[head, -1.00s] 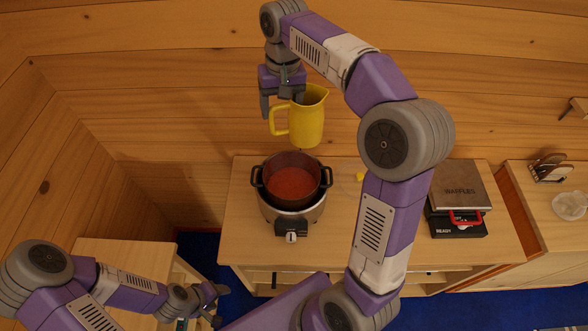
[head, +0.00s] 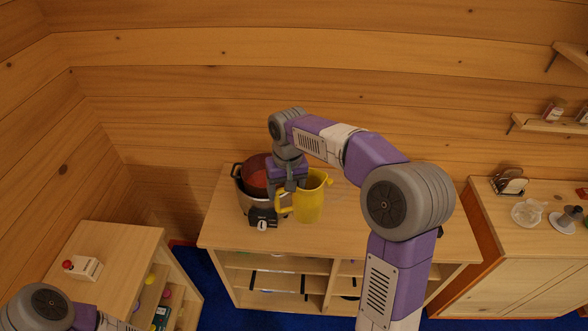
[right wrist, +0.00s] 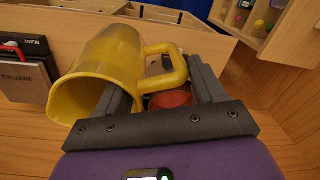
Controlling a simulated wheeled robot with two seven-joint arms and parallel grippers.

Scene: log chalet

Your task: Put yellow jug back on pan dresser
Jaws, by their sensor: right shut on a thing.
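The yellow jug (head: 309,203) is upright or nearly so at the right of the pot in the head view. My right gripper (head: 288,190) is shut on its handle. In the right wrist view the jug (right wrist: 95,72) has its mouth toward the camera, and its handle runs between the fingers (right wrist: 165,88). The pan dresser (head: 375,220) is the low wooden unit with open shelves below. The jug is over its top, near the front edge; I cannot tell whether it touches. My left gripper is out of view.
A waffle maker (right wrist: 22,75) shows in the right wrist view. A side cabinet (head: 110,245) with a carton is at left. Another cabinet (head: 520,255) is at right.

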